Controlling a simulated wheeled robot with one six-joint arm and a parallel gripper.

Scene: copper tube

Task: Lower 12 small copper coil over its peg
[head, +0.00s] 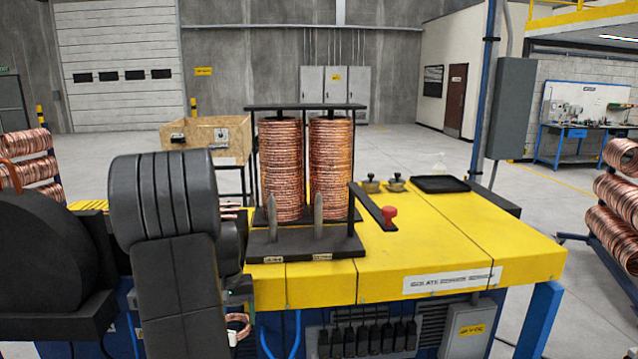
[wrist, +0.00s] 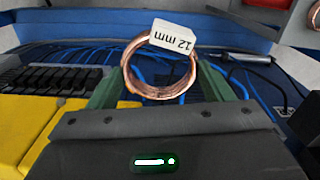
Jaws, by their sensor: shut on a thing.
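My gripper (wrist: 158,82) is shut on a small copper coil (wrist: 128,84), which sits between its green fingers in the wrist view. A white tag reading "12 mm" (wrist: 172,38) covers the coil's upper right. In the head view the coil (head: 244,328) hangs in front of the yellow table's front edge, apart from the pegs and lower in the picture. A black stand (head: 300,243) on the table carries two upright grey pegs, a left peg (head: 272,215) and a right peg (head: 318,212). Both look bare. Their front labels are too small to read.
Two tall copper coil stacks (head: 281,170) stand in a black rack behind the pegs. A lever with a red knob (head: 389,213), brass weights (head: 371,186) and a black tray (head: 440,184) lie to the right. The table's right front (head: 480,240) is clear.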

